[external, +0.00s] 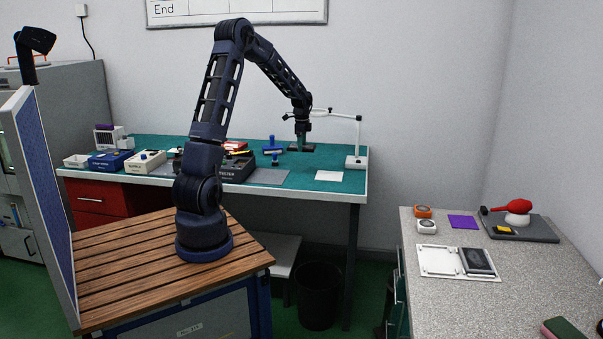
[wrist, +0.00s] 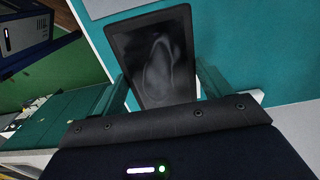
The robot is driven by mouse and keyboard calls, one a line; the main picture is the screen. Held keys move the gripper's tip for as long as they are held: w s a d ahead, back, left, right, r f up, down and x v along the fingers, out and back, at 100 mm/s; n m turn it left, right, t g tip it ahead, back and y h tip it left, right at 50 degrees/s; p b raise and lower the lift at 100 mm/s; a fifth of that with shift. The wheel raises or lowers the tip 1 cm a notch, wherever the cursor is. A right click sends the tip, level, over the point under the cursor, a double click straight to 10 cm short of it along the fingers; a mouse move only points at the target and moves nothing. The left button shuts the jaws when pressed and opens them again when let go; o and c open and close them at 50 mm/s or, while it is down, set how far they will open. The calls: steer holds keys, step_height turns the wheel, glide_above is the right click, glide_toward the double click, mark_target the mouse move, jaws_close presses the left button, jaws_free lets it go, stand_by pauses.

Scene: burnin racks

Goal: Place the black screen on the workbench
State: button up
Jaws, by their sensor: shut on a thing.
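The black screen (wrist: 152,50) is a dark rectangular panel with a thin frame and a glossy face. In the wrist view it sits between the two teal fingers of my gripper (wrist: 163,83), which is shut on it. In the external view my gripper (external: 302,138) points down over the back right part of the workbench (external: 271,193), which has a teal top. The screen (external: 301,148) shows there as a small dark shape at the fingertips, low over the bench top. I cannot tell whether it touches the top.
A white arm stand (external: 357,161) is right of my gripper, with a white card (external: 329,176) in front. A blue tool (external: 273,150) and several boxed instruments stand left. Another dark panel (external: 478,261) lies in a white tray (external: 437,262) on the right counter.

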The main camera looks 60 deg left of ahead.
mark_target(302, 176)
step_height(302, 176, down, 14)
steer(key=shift+r, duration=0.2)
stand_by(0.4)
steer(key=shift+f, duration=0.1)
steer(key=o, duration=1.1)
